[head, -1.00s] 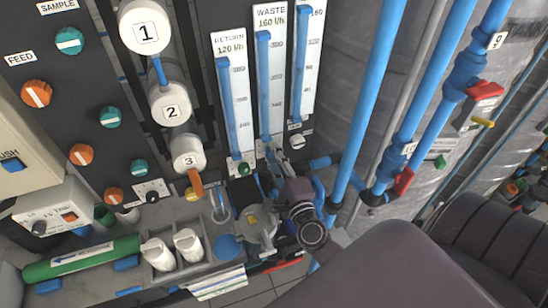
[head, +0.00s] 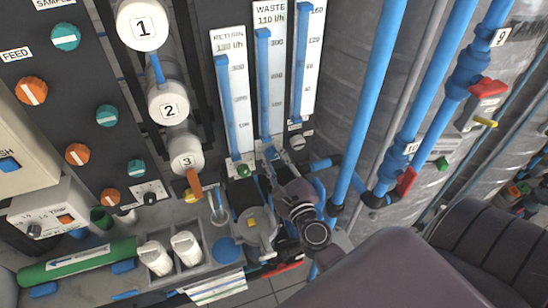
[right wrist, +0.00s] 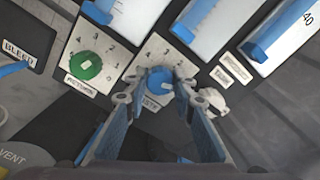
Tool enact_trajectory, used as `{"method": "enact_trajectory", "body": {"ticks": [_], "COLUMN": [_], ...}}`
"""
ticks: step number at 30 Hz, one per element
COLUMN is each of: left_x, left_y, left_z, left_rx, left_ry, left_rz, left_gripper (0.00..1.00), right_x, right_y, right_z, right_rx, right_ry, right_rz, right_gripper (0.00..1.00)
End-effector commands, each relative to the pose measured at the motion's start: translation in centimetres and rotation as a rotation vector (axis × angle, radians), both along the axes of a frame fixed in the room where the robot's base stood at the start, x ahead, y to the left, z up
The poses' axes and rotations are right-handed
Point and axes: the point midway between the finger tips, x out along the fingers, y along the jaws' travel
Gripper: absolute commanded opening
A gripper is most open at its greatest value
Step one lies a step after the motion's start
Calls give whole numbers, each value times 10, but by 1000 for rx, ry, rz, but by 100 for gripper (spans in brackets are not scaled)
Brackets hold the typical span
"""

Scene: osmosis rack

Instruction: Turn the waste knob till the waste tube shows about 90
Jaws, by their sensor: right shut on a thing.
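The waste tube (head: 264,85) is a white panel with a blue column, and its label reads about 110 l/h. The blue waste knob (right wrist: 159,80) sits on a white dial plate in the right wrist view. My right gripper (right wrist: 154,92) has its two fingers on either side of this knob and is shut on it. In the head view my right gripper (head: 272,156) reaches to the foot of the waste tube and largely hides the knob. My left gripper is not in view.
The green return knob (right wrist: 86,66) is just left of the waste knob. The return tube (head: 232,95) stands left of the waste tube; its figure is hard to read. A white knob (right wrist: 212,101) is close on the right. Blue pipes (head: 362,110) rise on the right.

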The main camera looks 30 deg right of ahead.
Motion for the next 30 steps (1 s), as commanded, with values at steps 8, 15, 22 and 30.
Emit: {"method": "enact_trajectory", "body": {"ticks": [8,15,22,30], "left_x": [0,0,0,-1], "left_y": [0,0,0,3], "left_z": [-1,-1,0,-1], "left_rx": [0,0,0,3], "left_ry": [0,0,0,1], "left_rz": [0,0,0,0], "left_gripper": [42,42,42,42], "right_x": [0,-1,0,-2], "right_y": [0,0,0,0], "right_z": [-2,-2,-1,-1], "right_rx": [23,21,21,19], "right_ry": [-2,-1,-2,-3], "right_rz": [1,1,1,0], "right_gripper": [0,0,42,42]}}
